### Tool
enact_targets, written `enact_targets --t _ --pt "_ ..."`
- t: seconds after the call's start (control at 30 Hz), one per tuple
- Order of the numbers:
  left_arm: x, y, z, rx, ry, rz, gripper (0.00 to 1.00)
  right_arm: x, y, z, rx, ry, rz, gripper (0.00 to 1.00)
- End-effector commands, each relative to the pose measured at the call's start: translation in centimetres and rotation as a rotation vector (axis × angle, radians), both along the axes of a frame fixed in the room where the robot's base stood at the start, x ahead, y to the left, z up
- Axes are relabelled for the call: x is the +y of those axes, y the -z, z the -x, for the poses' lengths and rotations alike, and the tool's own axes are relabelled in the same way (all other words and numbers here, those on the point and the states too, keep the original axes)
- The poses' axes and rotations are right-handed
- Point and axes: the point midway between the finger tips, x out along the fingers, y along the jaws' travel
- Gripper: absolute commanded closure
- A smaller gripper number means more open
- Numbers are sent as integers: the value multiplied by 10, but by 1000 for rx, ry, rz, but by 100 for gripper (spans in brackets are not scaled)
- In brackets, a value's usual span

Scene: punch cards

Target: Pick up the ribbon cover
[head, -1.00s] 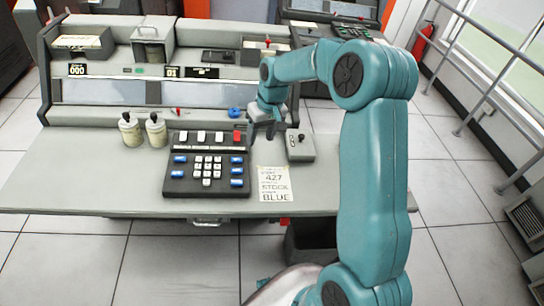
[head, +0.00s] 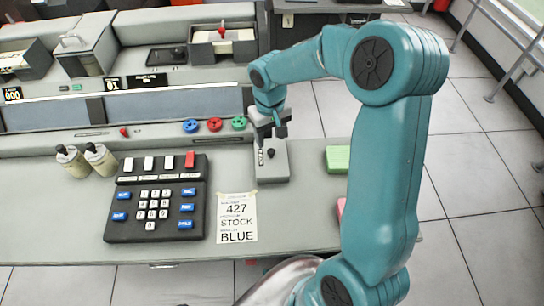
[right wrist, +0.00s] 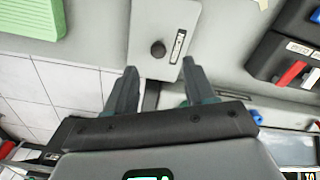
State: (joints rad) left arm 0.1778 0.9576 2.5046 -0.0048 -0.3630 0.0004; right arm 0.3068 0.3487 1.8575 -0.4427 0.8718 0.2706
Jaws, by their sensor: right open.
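A small grey box with a black knob and a slotted strip, which looks like the ribbon cover (head: 272,168), stands on the desk right of the keypad. In the right wrist view the cover (right wrist: 180,20) lies just beyond my fingertips, its knob roughly in line with the gap between them. My right gripper (head: 269,131) is over the far end of the cover in the head view. Its two fingers stand apart and nothing is between them in the right wrist view (right wrist: 159,68). I cannot tell whether they touch the cover. My left gripper is not in view.
Blue, red (head: 214,124) and green spools sit behind the keypad (head: 155,200). A note reading 427 STOCK BLUE (head: 237,218) lies left of my arm. Two bottles (head: 101,160) stand left.

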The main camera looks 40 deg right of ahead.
Motion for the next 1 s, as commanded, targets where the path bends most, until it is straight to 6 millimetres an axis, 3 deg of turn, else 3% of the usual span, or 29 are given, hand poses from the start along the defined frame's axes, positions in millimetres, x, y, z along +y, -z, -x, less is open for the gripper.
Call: enact_targets --t 0.33,0.63,0.67,0.8,0.83,1.0 --pt "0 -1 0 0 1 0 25 0 49 2 6 3 -3 46" --pt "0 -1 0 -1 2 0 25 -5 56 2 3 6 -2 46" --pt "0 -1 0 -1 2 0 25 -5 56 2 3 6 -2 49" --pt "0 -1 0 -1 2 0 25 -5 56 3 3 6 -2 94" --pt "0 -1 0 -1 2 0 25 -5 56 3 3 6 -2 100" --pt "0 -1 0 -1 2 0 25 -5 56 3 3 6 -2 100"
